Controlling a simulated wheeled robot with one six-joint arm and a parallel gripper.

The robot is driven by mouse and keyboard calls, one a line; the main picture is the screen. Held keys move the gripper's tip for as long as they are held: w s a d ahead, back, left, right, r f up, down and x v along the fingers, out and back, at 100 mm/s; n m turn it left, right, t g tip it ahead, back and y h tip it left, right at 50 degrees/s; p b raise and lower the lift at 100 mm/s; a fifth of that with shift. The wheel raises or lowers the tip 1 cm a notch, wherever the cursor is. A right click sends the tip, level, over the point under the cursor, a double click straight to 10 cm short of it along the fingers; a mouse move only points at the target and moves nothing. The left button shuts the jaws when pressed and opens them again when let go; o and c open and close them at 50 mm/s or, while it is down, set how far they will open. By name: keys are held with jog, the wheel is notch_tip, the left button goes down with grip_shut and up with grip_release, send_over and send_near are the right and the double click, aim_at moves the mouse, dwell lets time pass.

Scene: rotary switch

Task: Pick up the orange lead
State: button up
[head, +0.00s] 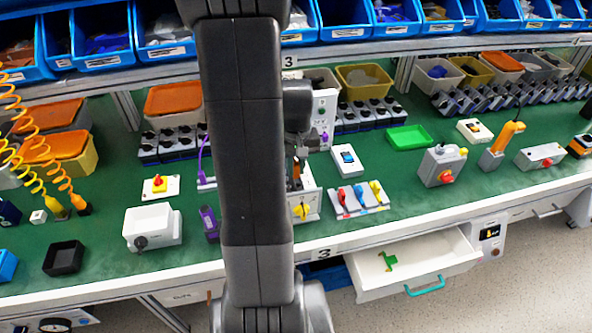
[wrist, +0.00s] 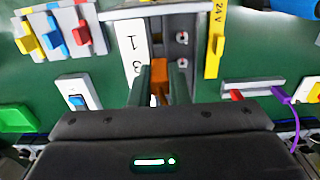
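The orange lead's block-shaped end (wrist: 159,72) is at the front of a grey and white panel marked with numbers (wrist: 132,45) in the wrist view. A small orange part of it also shows in the head view (head: 296,171), just right of my arm. My gripper (wrist: 160,80) has one dark fingertip on each side of the orange block. The fingertips look very close to its sides, but I cannot tell whether they press on it. The rest of the lead is hidden. In the head view my arm covers much of this spot.
Right of the panel are a blue-switch box (head: 347,160) and a block with red, blue and yellow levers (head: 360,199). Left are a purple device (head: 209,222) and a white box (head: 153,228). An open drawer (head: 420,262) juts out below the bench. A green tray (head: 409,137) lies behind.

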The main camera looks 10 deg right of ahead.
aim_at(296, 164)
grip_shut()
notch_tip(296, 164, up, 10)
jog(key=shift+f, duration=0.1)
notch_tip(296, 164, up, 3)
jog(key=shift+r+p, duration=0.1)
jog(key=shift+p, duration=1)
